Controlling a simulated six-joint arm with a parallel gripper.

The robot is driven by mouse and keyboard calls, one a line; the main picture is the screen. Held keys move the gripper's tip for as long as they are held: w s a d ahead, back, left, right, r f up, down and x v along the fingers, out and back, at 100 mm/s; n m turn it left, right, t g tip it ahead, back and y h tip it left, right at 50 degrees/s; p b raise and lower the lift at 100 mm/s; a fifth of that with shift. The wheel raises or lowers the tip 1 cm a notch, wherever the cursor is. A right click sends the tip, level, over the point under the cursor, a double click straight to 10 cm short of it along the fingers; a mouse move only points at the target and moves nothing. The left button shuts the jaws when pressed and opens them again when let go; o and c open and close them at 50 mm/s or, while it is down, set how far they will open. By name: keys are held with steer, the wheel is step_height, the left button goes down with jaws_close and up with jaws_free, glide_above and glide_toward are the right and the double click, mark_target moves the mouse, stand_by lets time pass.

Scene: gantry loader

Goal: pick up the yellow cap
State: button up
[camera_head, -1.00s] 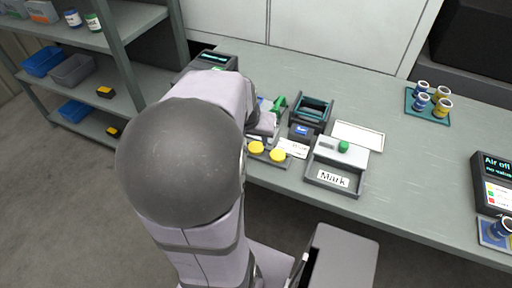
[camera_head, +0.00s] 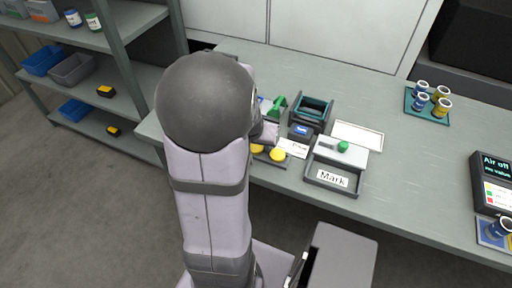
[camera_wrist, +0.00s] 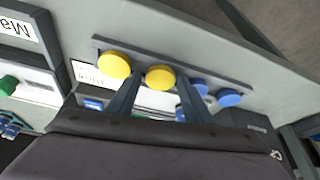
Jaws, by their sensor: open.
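Two yellow caps sit side by side on a dark tray (camera_wrist: 180,66). In the wrist view, one yellow cap (camera_wrist: 160,77) appears between the two fingers of my open gripper (camera_wrist: 159,82). The other yellow cap (camera_wrist: 114,65) lies just left of the left finger. In the head view, the right yellow cap (camera_head: 277,155) is clear, while the left one (camera_head: 257,149) is partly hidden by my arm. I cannot tell how far the fingertips are above the caps. Nothing is held.
Blue caps (camera_wrist: 228,98) share the tray, close to the right finger. A labelled "Mark" tray (camera_head: 332,179), a green-knobbed block (camera_head: 343,147) and a teal-black holder (camera_head: 312,109) stand nearby.

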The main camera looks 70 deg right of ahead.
mark_target(256, 148)
steer(key=shift+c, duration=0.7)
steer(key=c, duration=0.7)
steer(key=shift+o, duration=0.2)
step_height(256, 148, up, 10)
steer(key=w+d+r+m+g+p, duration=0.1)
steer(key=w+d+m+p, duration=0.2)
steer(key=d, duration=0.6)
steer(key=w+d+r+m+g+p, duration=0.1)
steer(key=w+d+r+m+p, duration=0.1)
steer(key=w+d+p, duration=0.4)
steer(key=w+d+m, duration=0.1)
steer(key=w+d, duration=0.1)
steer(key=d, duration=0.2)
steer(key=shift+r+g, duration=0.2)
steer(key=shift+g, duration=0.1)
